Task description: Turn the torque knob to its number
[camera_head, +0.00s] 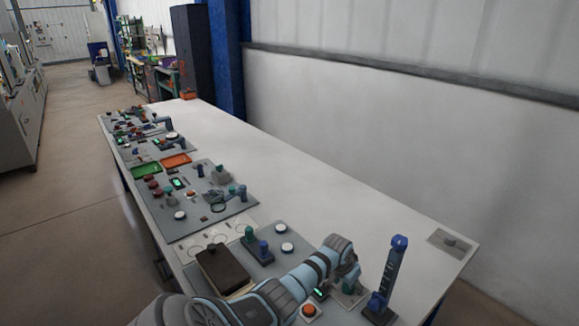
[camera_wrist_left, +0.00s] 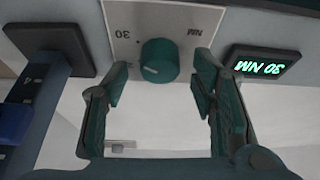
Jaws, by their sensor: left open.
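The torque knob (camera_wrist_left: 159,60) is a round teal knob on a light grey plate (camera_wrist_left: 200,22) in the left wrist view. A short white mark on it points to the lower left of the picture. The plate carries "30", a small dot and "NM", seen upside down. A black display (camera_wrist_left: 264,64) beside it glows green with "30 NM", also upside down. My left gripper (camera_wrist_left: 161,82) is open, with one finger on each side of the knob and visible gaps between. In the head view, my left gripper (camera_head: 346,264) is over the near part of the bench.
A tall dark blue post (camera_head: 392,268) stands close to the right of my left gripper. A dark brown box (camera_head: 222,270), a green knob (camera_head: 249,234) and an orange button (camera_head: 309,311) sit nearby. The white table (camera_head: 330,190) is clear towards the wall.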

